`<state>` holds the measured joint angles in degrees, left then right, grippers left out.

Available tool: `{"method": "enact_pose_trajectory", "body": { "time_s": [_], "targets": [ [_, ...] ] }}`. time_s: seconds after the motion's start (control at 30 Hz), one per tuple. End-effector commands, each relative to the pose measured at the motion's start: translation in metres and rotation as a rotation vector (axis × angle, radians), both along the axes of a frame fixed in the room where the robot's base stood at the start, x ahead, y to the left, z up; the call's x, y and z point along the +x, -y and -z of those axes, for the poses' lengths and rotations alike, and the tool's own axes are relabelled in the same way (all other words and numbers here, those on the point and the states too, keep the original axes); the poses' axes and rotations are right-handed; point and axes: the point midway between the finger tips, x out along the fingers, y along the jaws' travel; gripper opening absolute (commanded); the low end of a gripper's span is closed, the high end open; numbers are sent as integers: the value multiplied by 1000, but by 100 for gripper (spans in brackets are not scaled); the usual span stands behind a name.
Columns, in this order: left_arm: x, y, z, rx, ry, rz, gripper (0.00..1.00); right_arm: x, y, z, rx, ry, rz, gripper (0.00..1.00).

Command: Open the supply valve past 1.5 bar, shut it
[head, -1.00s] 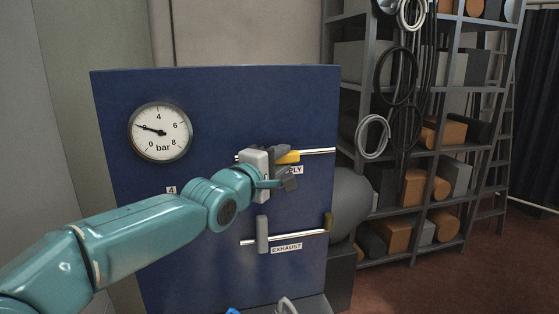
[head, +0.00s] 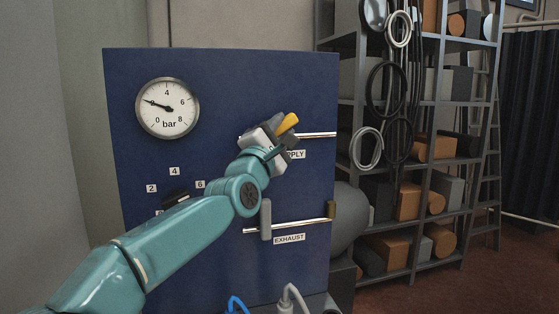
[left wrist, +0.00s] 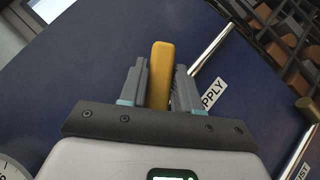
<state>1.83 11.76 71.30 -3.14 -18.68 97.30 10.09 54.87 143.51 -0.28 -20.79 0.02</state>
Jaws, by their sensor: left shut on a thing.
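The supply valve's yellow lever (head: 288,122) is on the blue panel (head: 230,75), tilted up to the right, at an angle to its chrome pipe (head: 318,135). My left gripper (head: 280,131) is shut on this lever. In the left wrist view the lever (left wrist: 160,75) stands between the two grey fingers, and the pipe (left wrist: 212,52) slants away to the upper right. The SUPPLY label (head: 294,155) is partly covered by the gripper. The round pressure gauge (head: 167,107) at upper left has its needle pointing near 2 bar. My right gripper is not in view.
Below, the exhaust valve's grey lever (head: 266,218) stands upright across its pipe, above the EXHAUST label (head: 289,239). A dark dial (head: 176,195) with number labels is partly behind my left arm. Loaded shelves (head: 425,190) with hanging hoses stand to the right.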

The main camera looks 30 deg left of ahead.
Motion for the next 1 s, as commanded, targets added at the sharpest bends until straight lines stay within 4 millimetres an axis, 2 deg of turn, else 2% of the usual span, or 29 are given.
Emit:
{"method": "enact_pose_trajectory", "body": {
  "time_s": [0.03,0.4,0.63,1.0],
  "targets": [
    [1,1,10,-30,35,3,0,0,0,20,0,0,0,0],
    [-5,-6,-4,-260,301,3,0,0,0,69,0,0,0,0],
    [-11,-10,-11,-398,462,2,0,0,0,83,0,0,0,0],
    [-18,-14,-17,-566,661,0,0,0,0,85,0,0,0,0]
  ]
}}
